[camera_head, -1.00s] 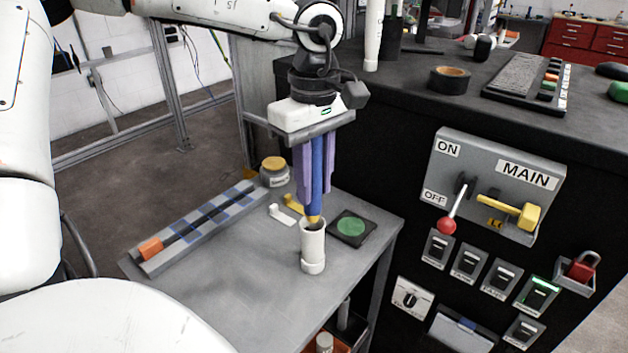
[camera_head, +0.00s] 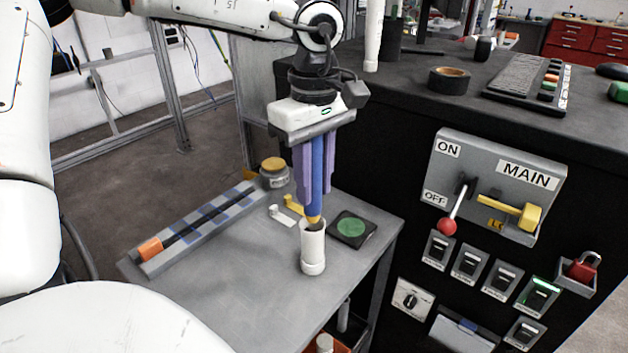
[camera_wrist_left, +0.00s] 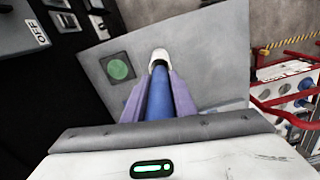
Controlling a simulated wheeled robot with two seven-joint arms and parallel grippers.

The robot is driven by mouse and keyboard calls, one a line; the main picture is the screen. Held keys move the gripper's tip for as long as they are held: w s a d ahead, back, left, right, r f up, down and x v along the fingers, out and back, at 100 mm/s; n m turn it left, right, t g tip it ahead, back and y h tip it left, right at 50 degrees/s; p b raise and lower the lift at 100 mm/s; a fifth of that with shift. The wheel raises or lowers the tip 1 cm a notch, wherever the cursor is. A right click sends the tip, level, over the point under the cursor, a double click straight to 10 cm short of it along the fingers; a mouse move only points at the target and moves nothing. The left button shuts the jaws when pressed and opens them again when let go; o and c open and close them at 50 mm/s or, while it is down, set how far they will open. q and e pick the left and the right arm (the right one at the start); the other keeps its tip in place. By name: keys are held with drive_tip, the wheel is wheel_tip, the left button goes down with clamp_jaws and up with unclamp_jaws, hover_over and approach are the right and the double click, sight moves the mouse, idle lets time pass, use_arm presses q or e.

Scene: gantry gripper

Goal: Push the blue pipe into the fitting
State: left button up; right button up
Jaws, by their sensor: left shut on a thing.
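The blue pipe (camera_head: 317,168) hangs near upright between the purple fingers of my left gripper (camera_head: 316,185), which is shut on it. Its yellowish tip (camera_head: 313,219) is at the mouth of the white fitting (camera_head: 313,252), which stands upright on the grey table. The tip overlaps the fitting's rim in the head view; I cannot tell how far inside it is. In the left wrist view the blue pipe (camera_wrist_left: 160,95) runs between the fingers towards the white fitting (camera_wrist_left: 160,55), whose far side shows beyond it. My right gripper is not in view.
A dark pad with a green disc (camera_head: 351,227) lies right of the fitting. White and yellow hooks (camera_head: 282,215), a jar (camera_head: 274,174) and a rail with an orange end (camera_head: 150,249) are behind and left. A black cabinet with a switch panel (camera_head: 495,185) stands right.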

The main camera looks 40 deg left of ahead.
sight(314, 221)
use_arm(q)
drive_tip(key=shift+f, duration=0.1)
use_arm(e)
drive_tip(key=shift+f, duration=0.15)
use_arm(q)
drive_tip(key=shift+f+b, duration=0.35)
drive_tip(key=shift+b, duration=0.05)
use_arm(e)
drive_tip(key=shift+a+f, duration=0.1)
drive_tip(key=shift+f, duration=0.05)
use_arm(q)
drive_tip(key=shift+f, duration=0.1)
drive_tip(key=shift+f+b, duration=0.4)
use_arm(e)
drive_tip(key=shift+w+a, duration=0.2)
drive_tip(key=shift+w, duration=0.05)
use_arm(q)
drive_tip(key=shift+f+b, duration=0.65)
drive_tip(key=shift+f, duration=0.1)
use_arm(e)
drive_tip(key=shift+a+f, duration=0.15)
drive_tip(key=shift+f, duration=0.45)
use_arm(q)
drive_tip(key=shift+f+b, duration=0.6)
drive_tip(key=shift+f, duration=0.1)
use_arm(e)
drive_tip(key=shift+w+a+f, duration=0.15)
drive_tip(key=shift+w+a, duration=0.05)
